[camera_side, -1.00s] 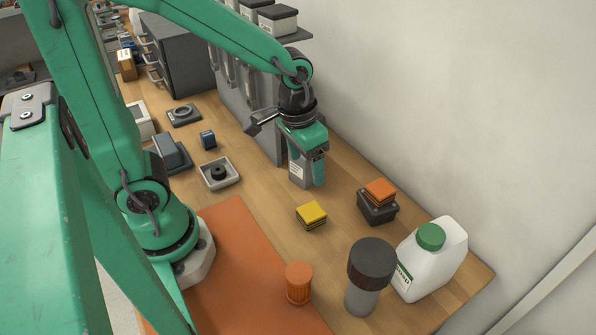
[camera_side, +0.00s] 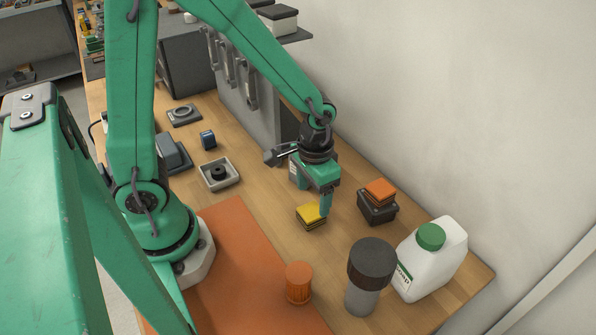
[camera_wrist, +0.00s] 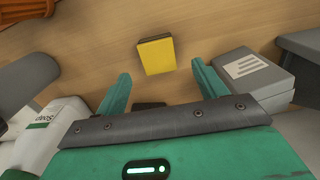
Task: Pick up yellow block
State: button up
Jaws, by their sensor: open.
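The yellow block (camera_side: 309,214) lies on the wooden table near the edge of the orange mat, with dark layers showing under its yellow top. My gripper (camera_side: 312,205) is open and sits low, just behind and above the block, with one finger overlapping it in the side view. In the wrist view the yellow block (camera_wrist: 157,54) lies ahead of the two spread fingertips of my gripper (camera_wrist: 160,68), roughly centred between them. Nothing is between the fingers. The far finger is partly hidden in the side view.
A white jug (camera_side: 440,262), a grey dark-topped cylinder (camera_side: 366,280) and an orange ribbed cylinder (camera_side: 299,283) stand in front. A grey tray (camera_side: 218,175) is at left.

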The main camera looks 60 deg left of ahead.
aim_at(311, 211)
jog(key=shift+f, duration=0.35)
jog(key=shift+f, duration=0.15)
jog(key=shift+s+d+f, duration=0.1)
jog(key=shift+s+f, duration=0.05)
jog(key=shift+f, duration=0.6)
jog(key=shift+s+f, duration=0.1)
jog(key=shift+f, duration=1.6)
jog(key=c, duration=1.2)
jog(key=shift+o, duration=0.2)
jog(key=shift+r, duration=0.15)
